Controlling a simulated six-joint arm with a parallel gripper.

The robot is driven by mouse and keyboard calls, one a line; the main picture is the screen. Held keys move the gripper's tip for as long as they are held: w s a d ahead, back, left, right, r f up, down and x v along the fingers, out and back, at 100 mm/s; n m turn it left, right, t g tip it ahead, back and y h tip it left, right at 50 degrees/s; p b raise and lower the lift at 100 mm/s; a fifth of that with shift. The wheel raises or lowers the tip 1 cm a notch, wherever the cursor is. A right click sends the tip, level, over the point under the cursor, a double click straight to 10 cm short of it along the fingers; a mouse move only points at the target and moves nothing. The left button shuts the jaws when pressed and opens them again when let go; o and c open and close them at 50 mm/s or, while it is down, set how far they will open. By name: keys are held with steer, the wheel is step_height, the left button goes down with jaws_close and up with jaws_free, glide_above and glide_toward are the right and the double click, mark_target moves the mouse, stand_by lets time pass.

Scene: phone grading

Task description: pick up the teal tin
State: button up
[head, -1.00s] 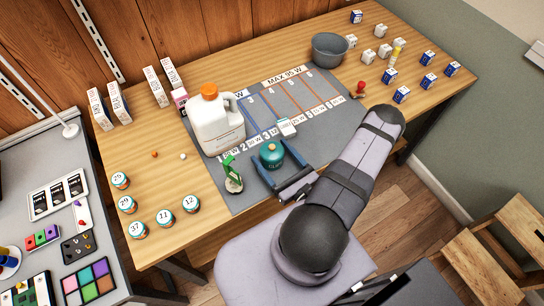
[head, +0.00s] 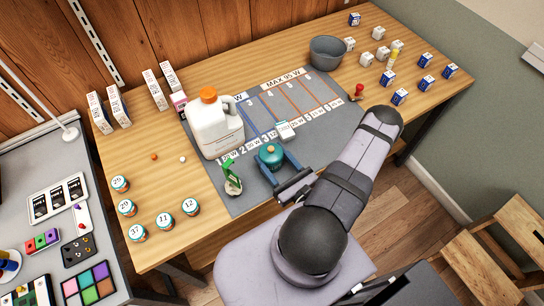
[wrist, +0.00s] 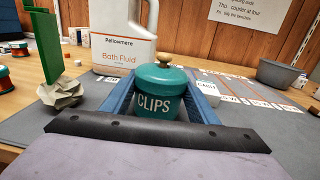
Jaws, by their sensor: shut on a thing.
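The teal tin (head: 271,155) stands upright on the grey mat (head: 330,122), near its front edge. It has a teal lid with a light brown knob. In the wrist view the tin (wrist: 160,90) shows the word CLIPS on its front. My gripper (head: 274,168) has its blue fingers on either side of the tin, and they are shut on it. In the wrist view the fingers of my gripper (wrist: 158,100) press along the tin's left and right sides. The tin's lower part is partly hidden by my gripper.
A white Bath Fluid jug (head: 215,125) stands close behind the tin. A green item on a crumpled base (head: 232,178) is just left. A small white box (head: 285,130) lies behind right. A grey bowl (head: 326,52) stands farther back. Numbered jars (head: 165,219) stand at the left front.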

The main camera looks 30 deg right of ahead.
step_height(320, 180, up, 10)
steer(key=p, duration=0.8)
steer(key=shift+f, duration=0.25)
